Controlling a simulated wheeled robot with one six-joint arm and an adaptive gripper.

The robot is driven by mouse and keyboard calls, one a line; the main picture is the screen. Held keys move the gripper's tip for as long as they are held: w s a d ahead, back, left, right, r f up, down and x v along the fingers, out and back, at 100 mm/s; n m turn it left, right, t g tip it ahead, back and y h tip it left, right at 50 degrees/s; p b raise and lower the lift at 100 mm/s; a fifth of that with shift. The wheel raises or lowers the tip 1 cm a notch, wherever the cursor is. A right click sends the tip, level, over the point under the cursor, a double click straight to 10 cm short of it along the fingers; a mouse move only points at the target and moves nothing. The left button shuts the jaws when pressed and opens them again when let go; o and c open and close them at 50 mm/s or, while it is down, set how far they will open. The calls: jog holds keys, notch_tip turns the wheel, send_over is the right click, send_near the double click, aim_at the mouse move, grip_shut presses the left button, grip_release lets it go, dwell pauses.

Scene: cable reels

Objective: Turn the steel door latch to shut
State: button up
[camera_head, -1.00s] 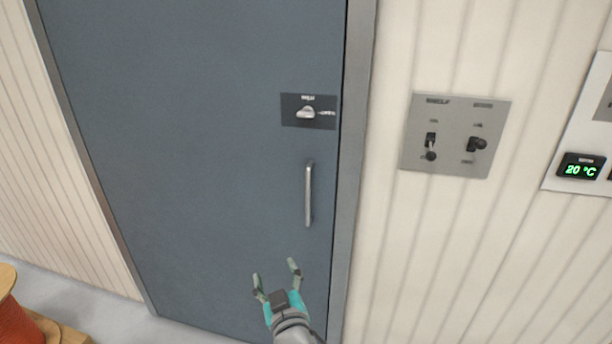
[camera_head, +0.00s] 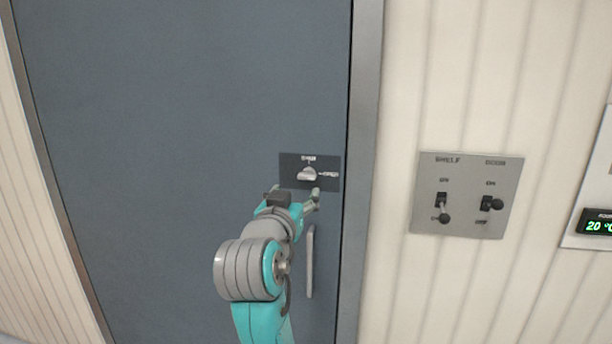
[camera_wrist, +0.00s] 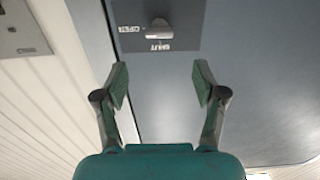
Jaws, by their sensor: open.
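The steel latch knob (camera_head: 306,174) sits on a dark plate (camera_head: 329,184) on the blue-grey door (camera_head: 180,120). The knob lies roughly sideways, broadly in line with the "OPEN" label at its right; the "SHUT" label is above it. My gripper (camera_head: 294,190) is open and empty, just below the plate and in front of the door. In the wrist view, upside down to the head view, the gripper (camera_wrist: 160,72) has its fingers spread, with the knob (camera_wrist: 159,30) centred beyond the tips and apart from them. The lower left of the plate is partly hidden by my gripper in the head view.
A vertical door handle (camera_head: 310,262) is below the latch, close beside my arm. A grey switch panel (camera_head: 467,220) with two black switches is on the wall at the right. A display (camera_head: 597,224) is farther right. The door surface left of the latch is clear.

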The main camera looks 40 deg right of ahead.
aim_at(306, 177)
jog(key=x, duration=1)
jog(key=shift+w+d, duration=0.25)
jog(key=shift+d, duration=0.1)
jog(key=c, duration=1.1)
